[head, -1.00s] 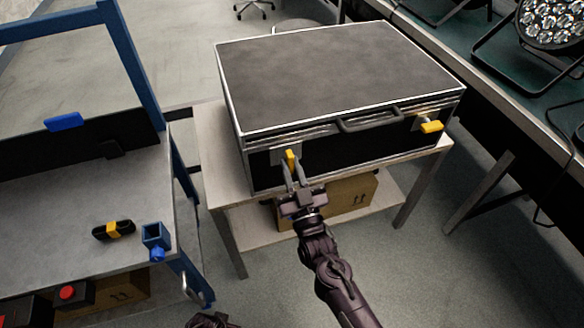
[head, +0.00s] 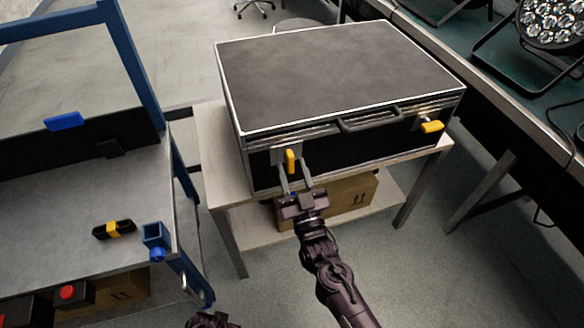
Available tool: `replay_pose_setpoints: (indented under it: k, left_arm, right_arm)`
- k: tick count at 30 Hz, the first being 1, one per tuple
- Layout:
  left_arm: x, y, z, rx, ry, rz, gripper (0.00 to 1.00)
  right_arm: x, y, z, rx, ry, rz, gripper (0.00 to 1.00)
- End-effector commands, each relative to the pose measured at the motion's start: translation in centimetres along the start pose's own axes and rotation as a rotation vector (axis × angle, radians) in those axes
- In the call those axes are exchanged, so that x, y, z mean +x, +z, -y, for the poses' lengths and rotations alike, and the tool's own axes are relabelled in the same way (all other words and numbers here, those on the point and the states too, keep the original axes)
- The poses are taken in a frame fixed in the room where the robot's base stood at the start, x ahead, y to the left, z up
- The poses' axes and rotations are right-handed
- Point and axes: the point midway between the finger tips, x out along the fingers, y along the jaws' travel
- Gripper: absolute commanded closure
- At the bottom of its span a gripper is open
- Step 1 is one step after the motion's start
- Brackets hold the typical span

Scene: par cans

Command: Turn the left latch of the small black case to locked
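The small black case (head: 340,72) lies closed on a light-topped stand, with silver edges and a dark handle (head: 370,119) on its front. Its left latch, a yellow tab (head: 290,161), stands upright on a silver plate. Its right latch, also yellow (head: 432,127), lies sideways. My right gripper (head: 295,175) is just in front of and below the left latch, its two fingers spread apart with nothing seen between them. My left gripper (head: 210,320) barely shows at the bottom edge, and its fingers cannot be made out.
A blue-framed cart (head: 150,80) stands at the left, with a black and yellow object (head: 114,230) on its grey top. A cardboard box (head: 352,198) sits on the stand's lower shelf. A long table with par cans (head: 552,22) runs along the right.

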Motion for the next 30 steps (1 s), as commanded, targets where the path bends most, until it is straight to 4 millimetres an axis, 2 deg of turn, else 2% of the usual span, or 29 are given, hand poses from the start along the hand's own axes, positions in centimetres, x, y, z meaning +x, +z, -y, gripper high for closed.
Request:
replay_pose_setpoints:
  k: [6, 12, 16, 30]
  left_arm:
    - [-0.1, 0.0, 0.0, 0.0, 0.0, 0.004, 1.0]
    - [-0.5, -0.6, -0.1, 0.001, 0.001, -0.004, 1.0]
    - [-0.5, -0.7, -0.1, 0.001, 0.002, -0.005, 1.0]
    - [-0.4, -0.3, -0.1, 0.001, 0.003, 0.002, 1.0]
  right_arm:
    - [-3.9, 0.2, 0.0, 0.0, 0.0, 0.004, 0.64]
    - [-6.4, 0.1, 0.0, 0.001, 0.0, 0.002, 0.64]
    - [-7.0, 0.1, 0.0, 0.001, 0.0, 0.002, 0.64]
    - [-7.0, 0.1, 0.0, 0.001, 0.0, 0.002, 0.64]
